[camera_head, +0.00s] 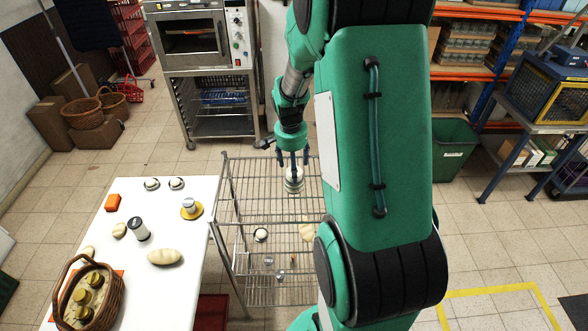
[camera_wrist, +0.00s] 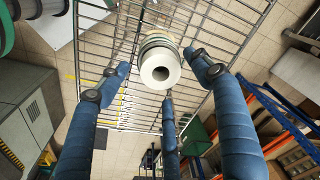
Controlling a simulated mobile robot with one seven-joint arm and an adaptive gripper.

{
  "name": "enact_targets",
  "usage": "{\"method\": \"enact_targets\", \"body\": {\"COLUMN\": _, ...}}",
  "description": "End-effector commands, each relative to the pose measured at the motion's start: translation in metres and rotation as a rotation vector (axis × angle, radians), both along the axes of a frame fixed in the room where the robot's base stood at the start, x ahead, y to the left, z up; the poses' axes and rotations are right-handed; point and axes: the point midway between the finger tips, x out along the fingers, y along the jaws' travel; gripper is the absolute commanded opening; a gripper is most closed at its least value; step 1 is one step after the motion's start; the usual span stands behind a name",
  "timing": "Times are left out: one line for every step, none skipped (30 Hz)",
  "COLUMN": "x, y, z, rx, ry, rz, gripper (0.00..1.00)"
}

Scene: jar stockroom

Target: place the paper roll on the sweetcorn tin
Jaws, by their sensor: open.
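The paper roll (camera_wrist: 160,68) is white with a round hole in its end. In the wrist view it lies between my three blue fingers, with a gap to the side fingers. In the head view the roll (camera_head: 293,173) stands upright on the wire rack side, below my gripper (camera_head: 293,162). A banded, tin-like cylinder (camera_wrist: 157,41), which looks like the sweetcorn tin, shows directly beneath the roll; it also shows in the head view (camera_head: 293,187). The roll appears to rest on it, but the contact is hard to see. My gripper is open around the roll.
The wire rack (camera_head: 250,205) has small items on lower levels. A white table (camera_head: 185,275) at left holds a yellow saucer (camera_head: 199,212), a dark-ended jar (camera_head: 138,229), bread-like lumps and a wicker basket (camera_head: 110,314). An oven (camera_head: 190,40) stands behind the rack.

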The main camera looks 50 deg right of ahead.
Motion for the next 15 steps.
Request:
{"method": "enact_targets", "body": {"x": 0.0, "y": 0.001, "z": 0.008, "rx": -0.001, "ry": -0.002, "rz": 0.0, "gripper": 0.65}}
{"method": "enact_targets", "body": {"x": 0.0, "y": 0.001, "z": 0.012, "rx": -0.001, "ry": -0.002, "rz": 0.0, "gripper": 0.65}}
{"method": "enact_targets", "body": {"x": 0.0, "y": 0.001, "z": 0.018, "rx": -0.002, "ry": -0.003, "rz": 0.0, "gripper": 0.65}}
{"method": "enact_targets", "body": {"x": 0.0, "y": 0.002, "z": 0.023, "rx": -0.002, "ry": -0.003, "rz": 0.0, "gripper": 0.65}}
{"method": "enact_targets", "body": {"x": 0.0, "y": 0.003, "z": 0.028, "rx": -0.001, "ry": -0.002, "rz": 0.0, "gripper": 0.65}}
{"method": "enact_targets", "body": {"x": -0.001, "y": 0.003, "z": 0.035, "rx": -0.002, "ry": -0.003, "rz": 0.0, "gripper": 0.65}}
{"method": "enact_targets", "body": {"x": -0.001, "y": 0.004, "z": 0.04, "rx": -0.002, "ry": -0.003, "rz": 0.0, "gripper": 0.65}}
{"method": "enact_targets", "body": {"x": -0.001, "y": 0.005, "z": 0.045, "rx": -0.001, "ry": -0.002, "rz": 0.001, "gripper": 0.65}}
{"method": "enact_targets", "body": {"x": -0.001, "y": 0.005, "z": 0.051, "rx": -0.002, "ry": -0.003, "rz": 0.001, "gripper": 0.65}}
{"method": "enact_targets", "body": {"x": -0.001, "y": 0.006, "z": 0.056, "rx": -0.002, "ry": -0.003, "rz": 0.001, "gripper": 0.65}}
{"method": "enact_targets", "body": {"x": -0.002, "y": 0.006, "z": 0.061, "rx": -0.002, "ry": -0.001, "rz": 0.001, "gripper": 0.65}}
{"method": "enact_targets", "body": {"x": -0.002, "y": 0.007, "z": 0.068, "rx": -0.002, "ry": -0.003, "rz": 0.001, "gripper": 0.65}}
{"method": "enact_targets", "body": {"x": -0.002, "y": 0.007, "z": 0.072, "rx": -0.002, "ry": -0.003, "rz": 0.001, "gripper": 0.65}}
{"method": "enact_targets", "body": {"x": -0.002, "y": 0.008, "z": 0.076, "rx": -0.003, "ry": -0.002, "rz": 0.001, "gripper": 0.65}}
{"method": "enact_targets", "body": {"x": -0.002, "y": 0.008, "z": 0.081, "rx": -0.002, "ry": -0.001, "rz": 0.001, "gripper": 0.65}}
